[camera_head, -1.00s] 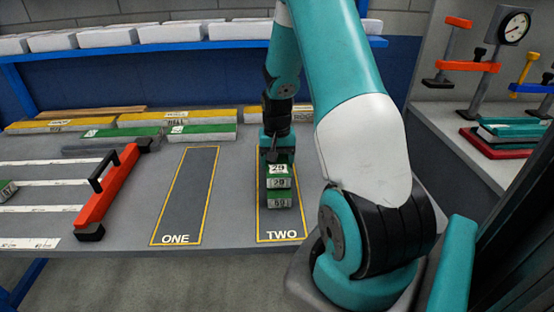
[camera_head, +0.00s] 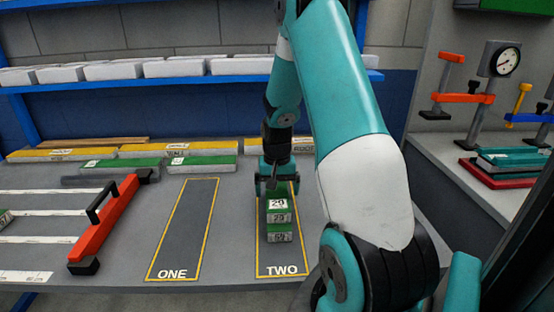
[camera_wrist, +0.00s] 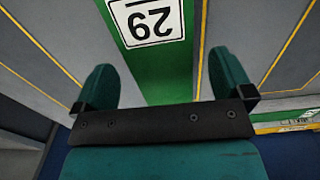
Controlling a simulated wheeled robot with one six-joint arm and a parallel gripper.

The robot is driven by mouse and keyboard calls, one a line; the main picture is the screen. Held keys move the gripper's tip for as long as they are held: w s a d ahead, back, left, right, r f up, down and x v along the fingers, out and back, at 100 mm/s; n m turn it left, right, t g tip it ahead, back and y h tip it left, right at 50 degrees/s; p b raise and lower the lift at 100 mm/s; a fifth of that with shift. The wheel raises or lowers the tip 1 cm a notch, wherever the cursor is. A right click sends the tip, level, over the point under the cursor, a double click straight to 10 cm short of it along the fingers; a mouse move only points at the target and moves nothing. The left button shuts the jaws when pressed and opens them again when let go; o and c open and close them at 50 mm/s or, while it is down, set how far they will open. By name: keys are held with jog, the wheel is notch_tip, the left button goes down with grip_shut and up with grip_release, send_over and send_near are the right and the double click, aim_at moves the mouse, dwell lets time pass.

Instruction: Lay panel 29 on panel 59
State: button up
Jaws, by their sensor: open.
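Panel 29 (camera_head: 277,217), green on top with a white 29 label, lies flat on panel 59 (camera_head: 279,238) in the yellow-outlined bay TWO (camera_head: 265,262). Their near ends look about level; the far ends are hidden behind my gripper. The lower front label is small but looks like 59. My gripper (camera_head: 277,184) is open and empty, above the far part of the stack. In the wrist view, my gripper's fingers (camera_wrist: 160,72) stand apart on either side of panel 29 (camera_wrist: 163,75), with space between them and its edges.
Bay ONE (camera_head: 183,230) is empty. A red bar with a black handle (camera_head: 105,222) lies to its left. Green panels (camera_head: 200,163) and yellow panels (camera_head: 180,150) lie along the back under a blue shelf (camera_head: 150,80). A clamp station with a gauge (camera_head: 507,58) stands at right.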

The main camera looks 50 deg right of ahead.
aim_at(277, 194)
notch_tip(277, 194, up, 15)
jog(key=shift+r, duration=0.1)
jog(key=a+r+n+t+y+p, duration=0.15)
jog(key=a+n, duration=0.25)
jog(key=a, duration=0.6)
jog(key=a+r+n, duration=0.3)
jog(key=a, duration=0.7)
jog(key=s+a+r+n+g+y, duration=0.1)
jog(key=s+a+r+n+y, duration=0.1)
jog(key=s+a+n, duration=0.8)
jog(key=s+a, duration=0.5)
jog(key=a, duration=0.3)
jog(key=shift+a+y+p, duration=0.15)
jog(key=shift+y+p, duration=0.2)
jog(key=shift+p, duration=0.05)
jog(key=shift+s+g, duration=0.1)
jog(key=shift+g, duration=0.15)
